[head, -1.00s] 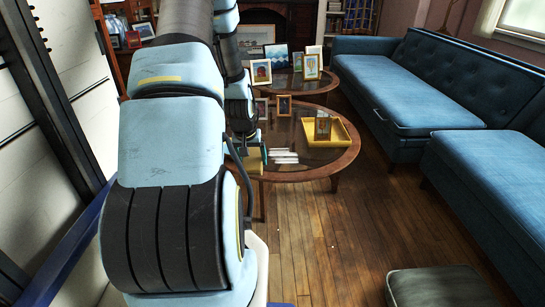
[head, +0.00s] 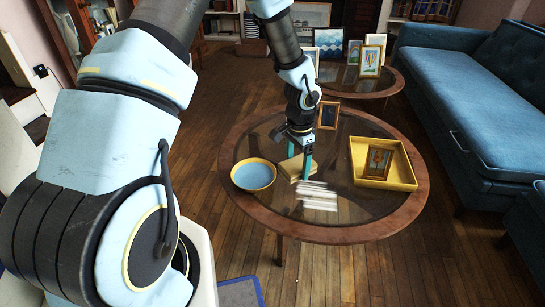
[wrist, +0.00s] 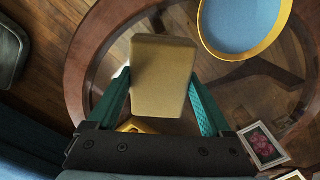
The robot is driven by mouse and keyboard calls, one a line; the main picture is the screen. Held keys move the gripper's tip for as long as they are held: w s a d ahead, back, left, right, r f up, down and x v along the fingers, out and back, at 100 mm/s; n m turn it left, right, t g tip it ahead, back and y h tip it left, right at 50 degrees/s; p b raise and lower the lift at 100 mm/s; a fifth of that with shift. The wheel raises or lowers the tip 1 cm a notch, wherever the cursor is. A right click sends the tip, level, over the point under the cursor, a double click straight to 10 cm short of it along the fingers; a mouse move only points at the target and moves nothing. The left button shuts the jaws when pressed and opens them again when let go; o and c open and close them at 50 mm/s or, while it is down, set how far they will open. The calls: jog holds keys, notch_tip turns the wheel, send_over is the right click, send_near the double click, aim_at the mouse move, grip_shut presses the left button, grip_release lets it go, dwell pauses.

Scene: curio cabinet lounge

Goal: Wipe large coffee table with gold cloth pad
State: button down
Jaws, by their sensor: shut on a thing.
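The large coffee table (head: 350,235) is round, with a wooden rim and a glass top. My gripper (head: 301,168) is over its middle, pointing down. Its teal fingers are shut on the gold cloth pad (head: 289,167), a flat block. In the wrist view the pad (wrist: 163,75) sits between the two fingers of my gripper (wrist: 160,95), over the glass. I cannot tell whether the pad touches the glass. A patch of white streaks (head: 319,196) lies on the glass just in front of the gripper.
A blue bowl with a yellow rim (head: 254,174) stands left of the pad. A yellow tray (head: 405,180) holding a picture frame (head: 377,161) is at the right. Another frame (head: 328,115) stands behind the gripper. A smaller table (head: 345,88) and a blue sofa (head: 480,110) are beyond.

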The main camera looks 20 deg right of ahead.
jog(key=shift+w+d+f, duration=0.1)
jog(key=shift+w+f, duration=0.2)
jog(key=shift+w, duration=0.05)
notch_tip(320, 180, down, 4)
jog(key=b, duration=0.4)
jog(key=shift+f, duration=0.2)
